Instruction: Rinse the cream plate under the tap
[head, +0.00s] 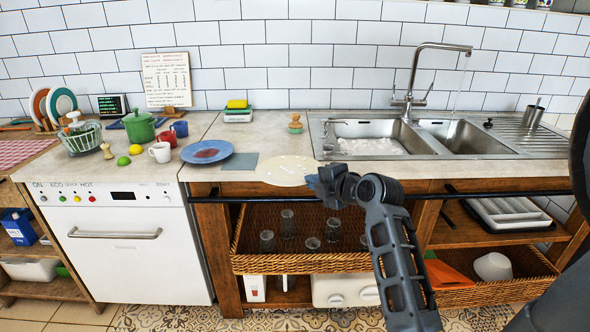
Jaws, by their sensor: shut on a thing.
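My gripper (318,183) is shut on the right edge of the cream plate (284,169) and holds it at the front edge of the counter, left of the sink. Small pale spots show on the plate. The tap (411,80) rises behind the double sink, with its spout over the right basin (462,138). A thin stream of water (459,95) falls from the spout into that basin. The left basin (370,137) holds white foam. My fingertips are small and dark here, and partly hidden by my wrist.
A blue plate (207,154) with a dark red stain and a grey cloth (240,161) lie left of the cream plate. A wooden-handled brush (295,124) stands behind. A dark rail (480,191) runs along the counter front, above a wicker basket of glasses (300,262).

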